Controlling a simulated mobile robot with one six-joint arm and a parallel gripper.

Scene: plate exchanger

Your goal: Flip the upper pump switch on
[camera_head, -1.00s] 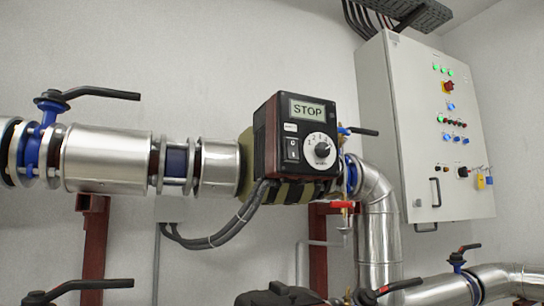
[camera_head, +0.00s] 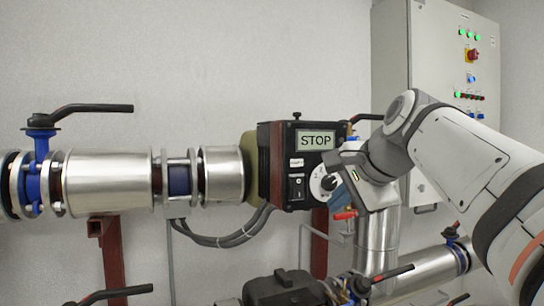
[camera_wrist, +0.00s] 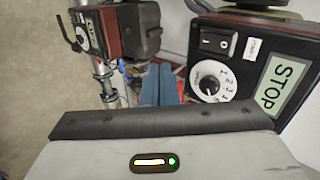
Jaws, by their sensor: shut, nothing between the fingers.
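The upper pump's black control box (camera_head: 275,140) sits on the silver pipe, and its display (camera_head: 316,140) reads STOP. Its black rocker switch (camera_head: 297,188) is at the lower left of the face, beside a white dial (camera_head: 325,182). In the wrist view, the switch (camera_wrist: 214,42) and dial (camera_wrist: 209,80) are at the upper right, seen turned. My gripper (camera_head: 340,203) is shut and empty, in front of the dial's right side and to the right of the switch. Its blue fingers (camera_wrist: 159,86) point away from the wrist camera, apart from the switch.
A second, lower pump (camera_head: 285,288) is below, and its control box (camera_wrist: 92,32) shows in the wrist view. A red-handled valve (camera_head: 345,214) sits just under my gripper. A grey electrical cabinet (camera_head: 440,50) is on the right. Space left of the control box is clear above the pipe.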

